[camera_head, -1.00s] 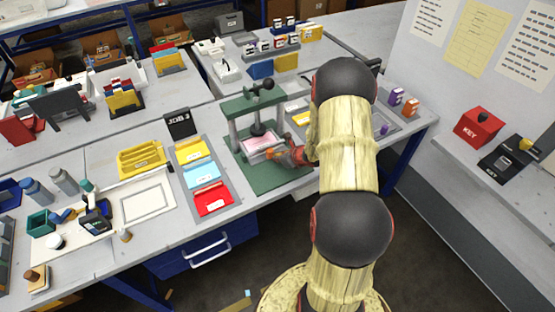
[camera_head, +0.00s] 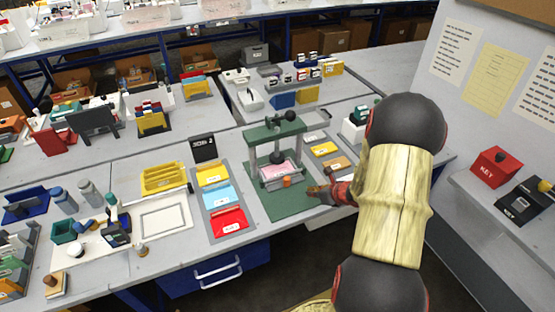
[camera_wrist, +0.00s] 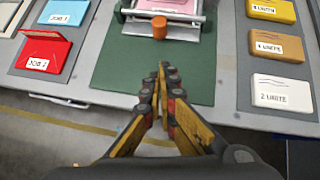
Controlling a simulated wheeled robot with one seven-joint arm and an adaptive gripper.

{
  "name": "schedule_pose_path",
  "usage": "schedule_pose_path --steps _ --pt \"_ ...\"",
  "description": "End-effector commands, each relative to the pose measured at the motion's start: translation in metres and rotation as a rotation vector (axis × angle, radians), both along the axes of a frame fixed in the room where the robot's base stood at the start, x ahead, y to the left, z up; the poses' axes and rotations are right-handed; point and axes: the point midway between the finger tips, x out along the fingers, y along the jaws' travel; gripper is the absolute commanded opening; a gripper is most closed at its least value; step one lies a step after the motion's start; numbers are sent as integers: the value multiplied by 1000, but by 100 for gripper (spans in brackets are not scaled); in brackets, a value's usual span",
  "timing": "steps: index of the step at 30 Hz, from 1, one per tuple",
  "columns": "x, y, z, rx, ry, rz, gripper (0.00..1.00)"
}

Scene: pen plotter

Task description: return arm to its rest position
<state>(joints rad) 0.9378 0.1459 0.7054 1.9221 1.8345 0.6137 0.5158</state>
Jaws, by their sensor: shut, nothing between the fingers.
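My gripper (camera_head: 318,192) is at the front right of the green press (camera_head: 275,145), over the front part of its green base mat. In the wrist view my gripper (camera_wrist: 168,72) is shut, fingertips together, with nothing between them. The tips point toward an orange knob (camera_wrist: 159,27) at the front of the press's tray, apart from it. A pink sheet (camera_head: 277,170) lies in the press under the plunger. My arm (camera_head: 395,190) reaches in from the lower right and hides part of the bench.
Left of the press are yellow, blue and red (camera_head: 228,220) card trays. Right of it are yellow, tan and white (camera_wrist: 282,93) cards. A red key box (camera_head: 494,167) stands on the right shelf. The floor in front of the bench is clear.

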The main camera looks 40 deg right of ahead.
Motion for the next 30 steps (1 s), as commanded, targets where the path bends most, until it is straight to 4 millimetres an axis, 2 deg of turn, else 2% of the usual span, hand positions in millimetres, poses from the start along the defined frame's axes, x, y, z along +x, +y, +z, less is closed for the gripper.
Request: schedule_pose_path --steps 9,11,14,16,23,27,30 --pt "1 2 1 -27 -4 37 0" --pt "-1 12 -1 -53 -1 113 0" --pt "-12 43 -7 -93 18 287 0" --pt "-23 66 -2 -141 24 444 0" --pt "-54 151 59 -401 13 1080 0" --pt "-82 200 101 -600 17 1501 0" --pt "-107 228 131 -762 34 1800 0"
